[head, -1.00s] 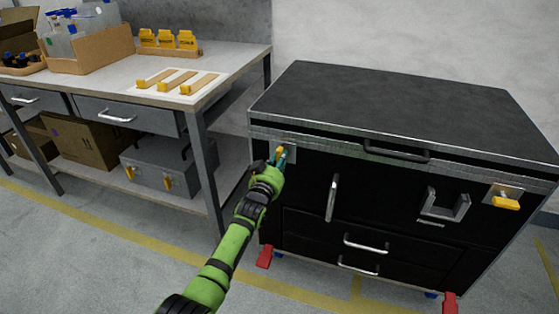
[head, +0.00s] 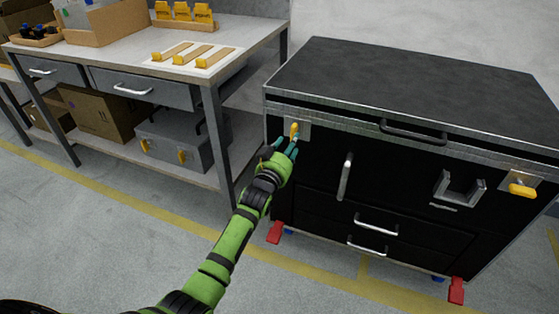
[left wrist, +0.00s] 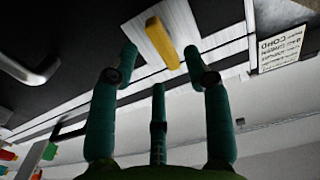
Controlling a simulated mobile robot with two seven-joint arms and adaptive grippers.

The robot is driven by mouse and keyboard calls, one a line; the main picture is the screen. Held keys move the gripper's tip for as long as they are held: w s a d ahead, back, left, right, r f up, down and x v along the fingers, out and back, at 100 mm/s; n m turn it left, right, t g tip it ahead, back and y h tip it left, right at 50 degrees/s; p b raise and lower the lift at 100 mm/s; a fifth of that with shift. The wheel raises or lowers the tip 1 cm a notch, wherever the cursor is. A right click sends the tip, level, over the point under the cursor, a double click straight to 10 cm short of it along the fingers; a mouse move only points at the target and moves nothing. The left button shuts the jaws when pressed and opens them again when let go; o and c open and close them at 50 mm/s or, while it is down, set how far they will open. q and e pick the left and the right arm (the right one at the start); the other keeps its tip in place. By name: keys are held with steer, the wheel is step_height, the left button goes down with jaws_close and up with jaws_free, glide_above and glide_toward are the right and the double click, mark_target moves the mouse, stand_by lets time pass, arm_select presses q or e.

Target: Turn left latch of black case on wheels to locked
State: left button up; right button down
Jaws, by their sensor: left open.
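The black case on wheels (head: 400,85) stands at the right of the head view, its lid down. Its left latch (head: 294,131) is a yellow handle on a metal plate, standing near upright in the head view. The left latch also shows in the left wrist view (left wrist: 162,43), beyond and between the fingertips. My left gripper (head: 287,146) is open, its teal fingers just below the latch, with a small gap visible in the wrist view. The right latch (head: 522,190) has its yellow handle lying roughly sideways. My right gripper is not in view.
A workbench (head: 250,40) with drawers stands left of the case, a narrow gap between them. A grey toolbox (head: 175,140) and cardboard boxes sit on its lower shelf. Silver handles (head: 345,177) stick out from the case front. Red wheel pedals (head: 275,232) show below.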

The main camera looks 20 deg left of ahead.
arm_select(q)
steer(key=s, duration=0.7)
steer(key=shift+s+a, duration=0.15)
steer(key=shift+s, duration=0.25)
